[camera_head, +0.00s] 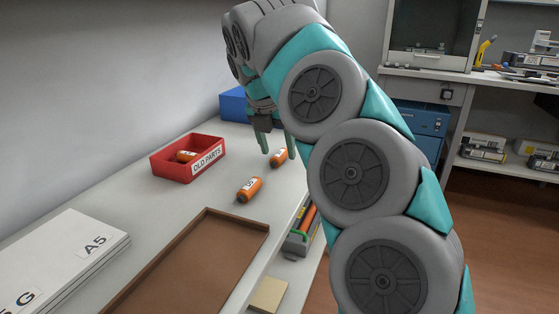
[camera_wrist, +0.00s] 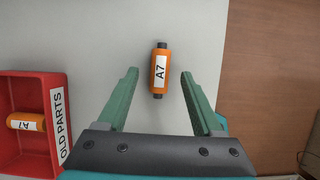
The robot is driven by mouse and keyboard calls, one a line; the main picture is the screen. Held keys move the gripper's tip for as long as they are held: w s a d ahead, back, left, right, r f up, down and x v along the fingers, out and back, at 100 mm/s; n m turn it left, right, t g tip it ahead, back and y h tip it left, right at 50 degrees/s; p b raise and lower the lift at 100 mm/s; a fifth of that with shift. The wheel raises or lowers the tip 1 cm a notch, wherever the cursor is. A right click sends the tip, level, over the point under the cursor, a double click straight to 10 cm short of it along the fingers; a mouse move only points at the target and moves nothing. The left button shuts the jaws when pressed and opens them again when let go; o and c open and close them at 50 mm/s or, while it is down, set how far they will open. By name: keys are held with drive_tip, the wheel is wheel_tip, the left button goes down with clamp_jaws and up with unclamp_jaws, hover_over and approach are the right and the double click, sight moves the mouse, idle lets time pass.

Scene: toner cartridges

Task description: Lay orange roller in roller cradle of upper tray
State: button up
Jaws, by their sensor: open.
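An orange roller with dark ends and a white A7 label (camera_wrist: 160,70) lies on the table in the wrist view, between and beyond my open fingers. It appears to be the roller (camera_head: 279,158) by my fingertips in the head view. My gripper (camera_head: 278,153) is open and empty, pointing down; its green fingers also show in the wrist view (camera_wrist: 160,73). A second orange roller (camera_head: 250,189) lies on the table nearer the head camera. A third (camera_head: 186,156) lies in the red bin. I cannot make out a roller cradle.
The red OLD PARTS bin (camera_head: 171,172) stands at the table's back, also left in the wrist view (camera_wrist: 39,80). A grey unit with an orange roller (camera_head: 301,238) sits below the table edge.

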drive_tip(key=shift+w+d+f, duration=0.1)
drive_tip(key=shift+w+f, duration=0.2)
drive_tip(key=shift+f, duration=0.35)
drive_tip(key=shift+c, duration=0.2)
clamp_jaws()
